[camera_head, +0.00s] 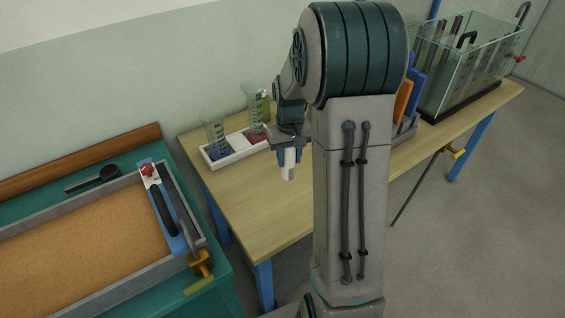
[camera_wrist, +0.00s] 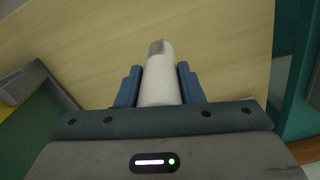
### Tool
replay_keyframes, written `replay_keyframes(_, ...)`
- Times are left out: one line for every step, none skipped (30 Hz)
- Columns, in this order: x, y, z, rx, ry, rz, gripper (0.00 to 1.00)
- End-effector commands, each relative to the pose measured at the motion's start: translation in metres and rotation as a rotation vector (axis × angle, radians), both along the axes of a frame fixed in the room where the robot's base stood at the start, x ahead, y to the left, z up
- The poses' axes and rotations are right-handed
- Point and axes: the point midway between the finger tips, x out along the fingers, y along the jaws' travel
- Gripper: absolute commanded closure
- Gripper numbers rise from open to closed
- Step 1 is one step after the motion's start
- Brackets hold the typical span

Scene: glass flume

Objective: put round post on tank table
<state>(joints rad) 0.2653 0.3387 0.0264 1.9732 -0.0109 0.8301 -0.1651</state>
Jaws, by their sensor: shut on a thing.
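My gripper (camera_head: 288,151) is shut on the round post, a white cylinder (camera_head: 289,168) that points down from the jaws. In the wrist view the white post (camera_wrist: 158,82) lies between the two blue fingers, with a small grey patch at its far end. The light wooden table (camera_head: 250,199) carrying the glass tank (camera_head: 462,72) fills the middle of the head view. The post shows against this tabletop near its left part; I cannot tell the gap beneath it. The wooden top (camera_wrist: 225,60) also shows behind the post in the wrist view.
A white tray (camera_head: 239,147) with two graduated cylinders stands at the table's back left. Orange and blue upright pieces (camera_head: 407,98) stand partly hidden behind my arm. A teal table (camera_head: 70,180) with a sand tray is at left. Front left of the wooden top is bare.

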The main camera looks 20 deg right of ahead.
Motion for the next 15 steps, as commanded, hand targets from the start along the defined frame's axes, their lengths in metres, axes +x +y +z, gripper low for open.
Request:
replay_keyframes(0.009, 0.001, -0.005, 0.0, 0.002, 0.001, 0.94)
replay_keyframes(0.014, 0.002, -0.008, 0.0, 0.002, 0.0, 0.94)
replay_keyframes(0.019, 0.002, -0.011, 0.0, 0.001, 0.0, 0.94)
replay_keyframes(0.023, 0.002, -0.013, 0.0, 0.0, 0.0, 0.94)
replay_keyframes(0.026, 0.003, -0.015, 0.0, 0.0, 0.0, 0.94)
replay_keyframes(0.03, 0.003, -0.017, 0.0, 0.0, 0.0, 0.94)
replay_keyframes(0.032, 0.004, -0.019, 0.0, 0.0, 0.0, 0.94)
replay_keyframes(0.034, 0.004, -0.02, 0.0, -0.001, 0.0, 0.94)
replay_keyframes(0.035, 0.004, -0.021, -0.001, -0.001, 0.0, 0.94)
replay_keyframes(0.036, 0.004, -0.022, -0.001, -0.001, 0.0, 0.94)
replay_keyframes(0.036, 0.004, -0.024, 0.0, 0.0, 0.0, 0.94)
replay_keyframes(0.036, 0.004, -0.028, 0.0, 0.002, 0.0, 0.94)
replay_keyframes(0.036, 0.004, -0.032, 0.0, 0.003, -0.001, 0.94)
replay_keyframes(0.036, 0.004, -0.037, 0.0, 0.003, -0.001, 0.94)
replay_keyframes(0.035, 0.004, -0.043, 0.0, 0.003, -0.001, 0.94)
